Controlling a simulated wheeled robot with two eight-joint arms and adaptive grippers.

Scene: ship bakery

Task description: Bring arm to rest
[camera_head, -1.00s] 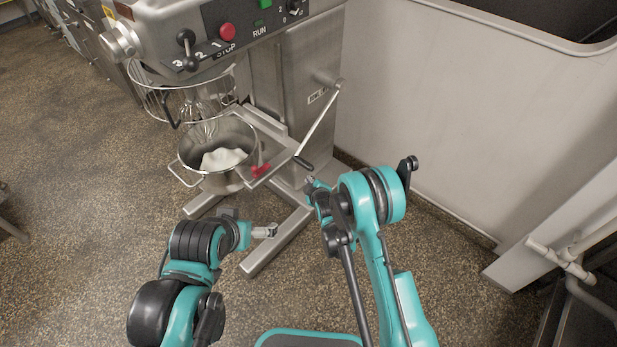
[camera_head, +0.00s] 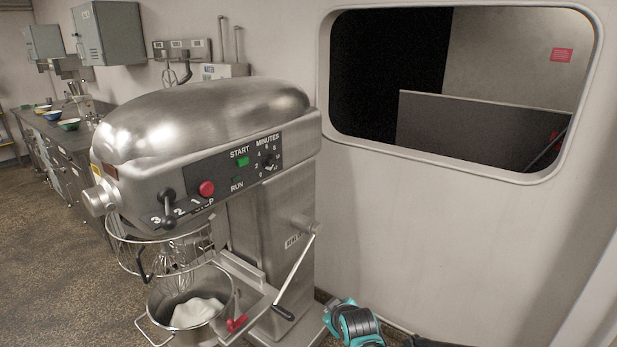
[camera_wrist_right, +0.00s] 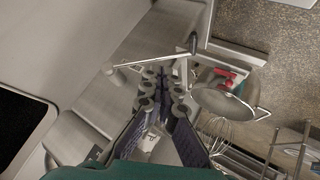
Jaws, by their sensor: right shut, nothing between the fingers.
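My right gripper (camera_wrist_right: 166,85) shows in the right wrist view with its two dark fingers together and nothing between them. The mixer's lift lever (camera_wrist_right: 150,60) and steel bowl (camera_wrist_right: 240,108) lie beyond the fingers, and I see no contact with them. In the head view only a teal link of my arm (camera_head: 352,322) shows at the bottom edge, right of the mixer's base. No gripper can be seen in the head view, and my left arm is out of frame.
A large steel mixer (camera_head: 200,125) stands at the centre-left. Its bowl (camera_head: 222,300) holds something white under a whisk (camera_head: 178,277). Its lift lever (camera_head: 298,270) juts out near my arm. A pale wall (camera_head: 440,225) with a rounded opening fills the right. Floor (camera_head: 65,240) is clear at left.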

